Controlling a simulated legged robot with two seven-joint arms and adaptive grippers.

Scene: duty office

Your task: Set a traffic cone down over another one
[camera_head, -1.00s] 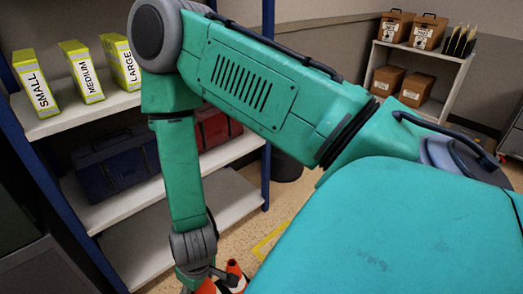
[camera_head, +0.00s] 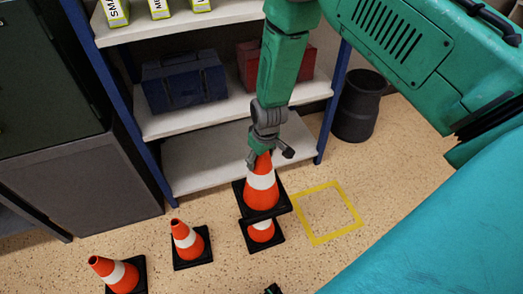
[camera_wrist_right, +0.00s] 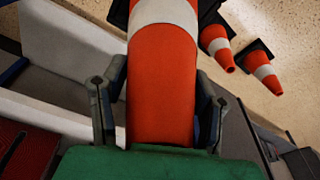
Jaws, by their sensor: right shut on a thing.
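My right gripper (camera_head: 269,154) reaches down from above and is shut on the upper part of an orange and white traffic cone (camera_head: 262,187). In the right wrist view, the held cone (camera_wrist_right: 160,85) stands between the two fingers. The held cone is nearly upright, its black base over another cone (camera_head: 261,232) on the floor. The lower cone's tip is hidden under that base. I cannot tell whether the held cone rests on it. A small dark tip at the bottom edge of the head view may be my left gripper (camera_head: 272,289); its jaws are not visible.
Two more cones stand to the left, one nearer (camera_head: 120,274) and one in the middle (camera_head: 187,243). A yellow floor square (camera_head: 327,212) to the right is empty. Behind are a shelf (camera_head: 200,163) with toolboxes and a dark bin (camera_head: 357,106). A grey cabinet (camera_head: 80,180) is at left.

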